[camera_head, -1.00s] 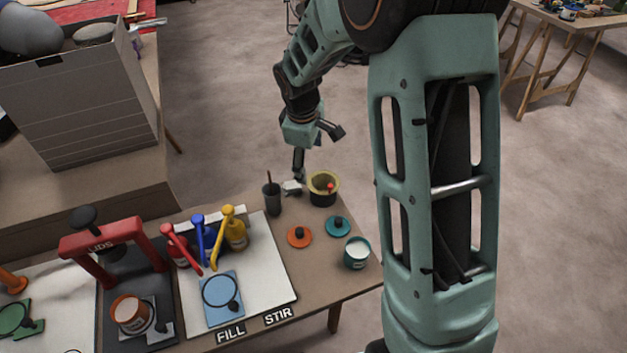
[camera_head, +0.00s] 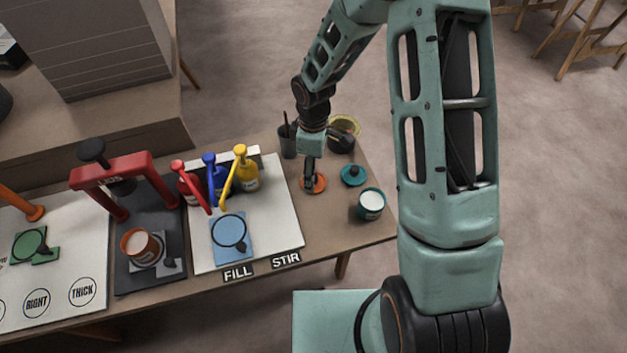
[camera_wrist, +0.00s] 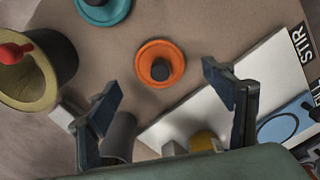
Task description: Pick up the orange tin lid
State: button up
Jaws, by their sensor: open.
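The orange tin lid (camera_head: 317,185) lies flat on the brown bench, right of the white board. In the wrist view the orange tin lid (camera_wrist: 147,58) is a round disc with a dark knob in its middle. My gripper (camera_head: 309,186) is above the lid in the head view and partly hides it. In the wrist view my gripper (camera_wrist: 160,85) is open, its two dark fingers spread wide, with the lid ahead of and between them. Nothing is between the fingertips.
A teal lid (camera_head: 354,175) and an open teal tin (camera_head: 371,203) stand to the right. A yellow-rimmed pot (camera_head: 343,128) and a dark cup (camera_head: 288,140) are behind. Red, blue and yellow pump bottles (camera_head: 247,178) stand left. Bare bench lies in front of the lid.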

notch_tip(320, 180, down, 4)
jog(key=shift+r, duration=0.25)
jog(key=shift+s, duration=0.1)
jog(key=c, duration=1.6)
